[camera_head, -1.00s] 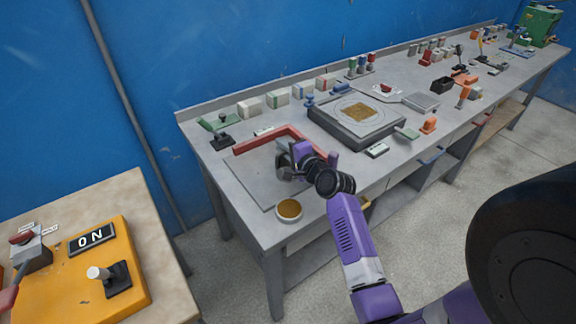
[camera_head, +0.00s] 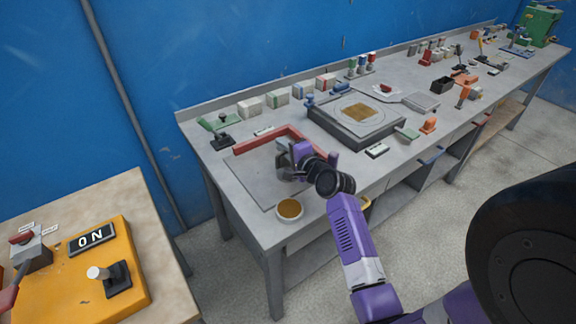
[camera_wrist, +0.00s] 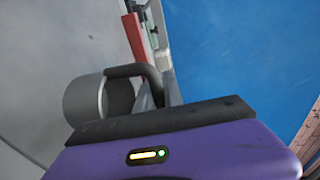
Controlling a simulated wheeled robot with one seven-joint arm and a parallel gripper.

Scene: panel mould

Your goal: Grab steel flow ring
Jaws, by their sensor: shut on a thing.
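The steel flow ring (camera_wrist: 84,100) is a grey metal cylinder with an open, dark inside, seen at the left of my gripper in the wrist view. My gripper (camera_wrist: 145,90) is shut on the ring; a dark finger reaches along its side and over its wall. In the head view my gripper (camera_head: 285,165) is over the grey plate (camera_head: 262,185) at the left end of the bench, inside the corner of the red L-shaped bar (camera_head: 268,141). The ring shows there only as a small grey shape, mostly hidden by the gripper.
A round dish with tan contents (camera_head: 290,209) stands near the bench's front edge. A dark square mould (camera_head: 357,120) lies to the right. Pale blocks (camera_head: 277,96) line the back. A yellow panel (camera_head: 95,270) marked ON stands on the separate table at left.

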